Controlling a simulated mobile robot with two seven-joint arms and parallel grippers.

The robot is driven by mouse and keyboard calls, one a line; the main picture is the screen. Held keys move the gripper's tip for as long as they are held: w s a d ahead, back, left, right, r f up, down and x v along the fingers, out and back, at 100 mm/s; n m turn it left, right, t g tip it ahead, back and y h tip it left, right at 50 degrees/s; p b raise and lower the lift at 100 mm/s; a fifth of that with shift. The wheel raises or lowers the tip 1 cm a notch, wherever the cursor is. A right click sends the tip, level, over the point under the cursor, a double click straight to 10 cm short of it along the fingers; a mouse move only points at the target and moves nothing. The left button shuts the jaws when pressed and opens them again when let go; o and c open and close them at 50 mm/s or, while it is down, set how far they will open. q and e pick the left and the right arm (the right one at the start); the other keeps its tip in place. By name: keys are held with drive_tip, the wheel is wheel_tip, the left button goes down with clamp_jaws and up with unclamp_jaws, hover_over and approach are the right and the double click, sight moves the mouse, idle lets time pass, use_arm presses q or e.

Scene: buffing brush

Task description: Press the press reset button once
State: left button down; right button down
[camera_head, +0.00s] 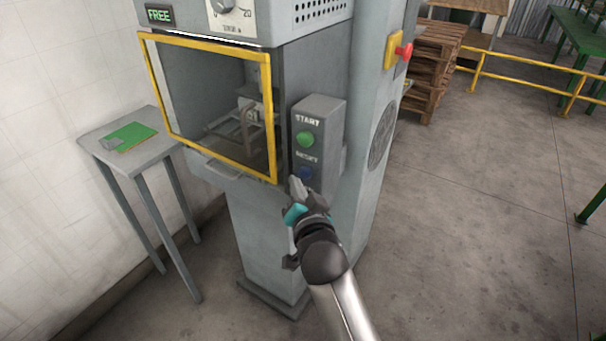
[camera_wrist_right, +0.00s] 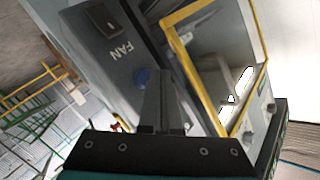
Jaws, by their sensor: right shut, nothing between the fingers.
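The press reset button (camera_head: 306,172) is a blue button on a grey control box (camera_head: 330,140), under the word RESET and below the green START button (camera_head: 305,139). A blue button (camera_wrist_right: 141,78) also shows in the right wrist view, just left of the fingertips. My right gripper (camera_head: 297,186) is shut and empty, its tips close to the lower left of the reset button. Whether they touch it I cannot tell. In the right wrist view my shut fingers (camera_wrist_right: 164,90) point toward the box. My left gripper is not in view.
The press has a yellow-framed window (camera_head: 271,120) left of the box and a lit FREE sign (camera_head: 159,15). A red stop button (camera_head: 404,51) sits to the right. A side table (camera_head: 155,155) stands left. The wrist view shows a black switch (camera_wrist_right: 106,16) near a FAN label.

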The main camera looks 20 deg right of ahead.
drive_tip(key=shift+w+d, duration=0.1)
drive_tip(key=shift+d, duration=0.05)
idle(0.6)
drive_tip(key=shift+w+d, duration=0.2)
drive_tip(key=shift+w+d+p, duration=0.3)
drive_tip(key=shift+d+p, duration=0.1)
drive_tip(key=shift+d, duration=0.05)
idle(0.8)
idle(0.4)
drive_tip(key=shift+s+a, duration=0.6)
drive_tip(key=shift+a, duration=0.15)
